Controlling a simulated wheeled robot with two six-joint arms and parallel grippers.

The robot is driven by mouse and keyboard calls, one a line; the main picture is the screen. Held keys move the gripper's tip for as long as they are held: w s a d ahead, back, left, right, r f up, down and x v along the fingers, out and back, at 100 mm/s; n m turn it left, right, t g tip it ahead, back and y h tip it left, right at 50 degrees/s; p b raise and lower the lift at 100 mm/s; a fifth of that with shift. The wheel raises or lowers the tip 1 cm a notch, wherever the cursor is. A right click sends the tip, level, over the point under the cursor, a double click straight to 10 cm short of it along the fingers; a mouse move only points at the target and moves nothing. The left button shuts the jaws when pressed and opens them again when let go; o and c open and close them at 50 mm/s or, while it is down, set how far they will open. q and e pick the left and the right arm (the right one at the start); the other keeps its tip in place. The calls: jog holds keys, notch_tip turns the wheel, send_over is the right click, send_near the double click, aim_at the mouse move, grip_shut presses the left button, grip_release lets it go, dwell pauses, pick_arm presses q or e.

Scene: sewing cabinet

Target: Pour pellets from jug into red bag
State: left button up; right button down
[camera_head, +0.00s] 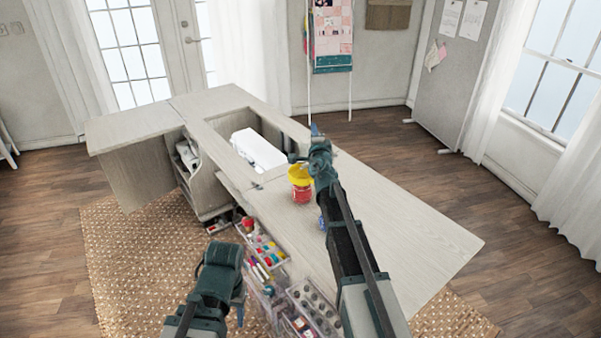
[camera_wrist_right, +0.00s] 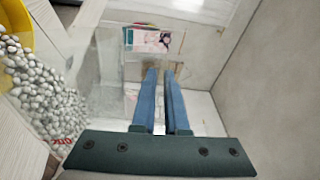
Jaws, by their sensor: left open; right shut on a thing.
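A red bag (camera_head: 302,194) stands on the cabinet top with a yellow funnel-like piece (camera_head: 300,175) over its mouth. My right gripper (camera_head: 315,131) is just above and right of it. In the right wrist view my right gripper (camera_wrist_right: 164,80) is shut on the clear jug (camera_wrist_right: 108,75), probably at its handle. Grey-white pellets (camera_wrist_right: 40,88) lie in a mass along the jug's left side, close beside the yellow rim (camera_wrist_right: 14,18). The jug seems tilted; whether pellets are falling is unclear. The jug is hard to make out in the head view. My left gripper (camera_head: 239,306) is open and empty, left of the cabinet.
A white sewing machine (camera_head: 258,148) sits in the cabinet's recess behind the bag. Open trays of sewing supplies (camera_head: 262,250) and clear drawers (camera_head: 310,305) are at the cabinet's near side. The right part of the cabinet top (camera_head: 420,240) is clear.

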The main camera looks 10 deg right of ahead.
pick_arm(q)
jog(key=shift+w+a+r+p, duration=0.1)
jog(key=shift+a+r+p, duration=0.05)
jog(key=shift+a, duration=0.35)
jog(key=shift+w+a+r+p, duration=0.1)
jog(key=shift+a+p, duration=0.05)
jog(key=shift+a, duration=0.35)
pick_arm(e)
jog(key=shift+w+a+r+n, duration=0.1)
jog(key=shift+a+r+n, duration=0.05)
jog(key=shift+a+n, duration=0.35)
jog(key=shift+w+a+r+n, duration=0.1)
jog(key=shift+a+n, duration=0.3)
jog(key=shift+a, duration=0.1)
dwell(0.5)
